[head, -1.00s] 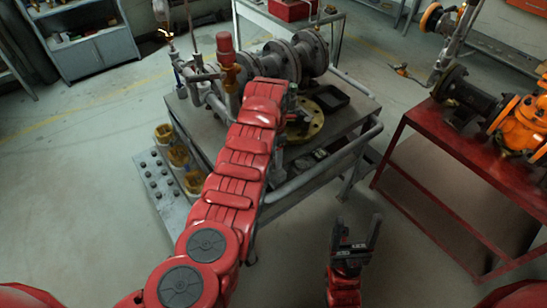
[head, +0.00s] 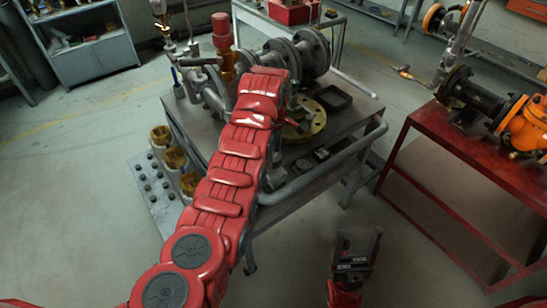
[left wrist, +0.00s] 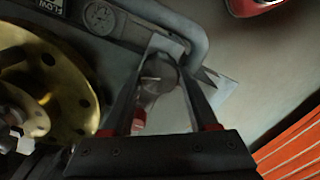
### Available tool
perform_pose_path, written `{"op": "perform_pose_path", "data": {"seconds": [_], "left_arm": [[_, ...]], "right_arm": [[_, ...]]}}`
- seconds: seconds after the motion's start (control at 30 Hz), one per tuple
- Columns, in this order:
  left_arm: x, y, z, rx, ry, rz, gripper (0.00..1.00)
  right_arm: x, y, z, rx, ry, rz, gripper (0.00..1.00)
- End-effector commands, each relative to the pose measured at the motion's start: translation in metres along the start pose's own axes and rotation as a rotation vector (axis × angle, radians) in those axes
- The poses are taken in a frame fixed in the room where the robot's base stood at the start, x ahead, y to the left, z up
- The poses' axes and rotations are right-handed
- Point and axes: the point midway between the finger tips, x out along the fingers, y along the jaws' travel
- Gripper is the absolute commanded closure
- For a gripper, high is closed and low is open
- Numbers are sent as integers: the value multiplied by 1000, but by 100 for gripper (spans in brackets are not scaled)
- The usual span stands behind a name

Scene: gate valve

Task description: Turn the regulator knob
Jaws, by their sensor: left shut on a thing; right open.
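The red-capped brass fitting (head: 222,42) stands upright on the pipework at the back left of the cart. My left arm reaches over the cart, to the right of that fitting. In the head view the arm hides my left gripper. In the left wrist view my left gripper (left wrist: 165,50) has its fingers on either side of a pale grey round part (left wrist: 158,78) with a small red piece below it. I cannot tell whether this is the regulator knob. My right gripper (head: 357,240) is open and empty, low in front of the cart.
A yellow flange (head: 303,122) lies on the cart (head: 268,215), beside a black tray (head: 333,99). The flange fills the left of the wrist view, with a dial gauge (left wrist: 98,17) near it. A grey rail edges the cart. A red table (head: 455,145) with orange valves stands right.

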Motion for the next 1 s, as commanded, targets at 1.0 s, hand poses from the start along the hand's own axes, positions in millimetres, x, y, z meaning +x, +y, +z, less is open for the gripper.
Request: {"op": "perform_pose_path", "data": {"seconds": [1.0], "left_arm": [[1, 2, 0, 930, 1, 1, 96]], "right_arm": [[-45, -2, 8, 0, 0, 0, 28]]}}
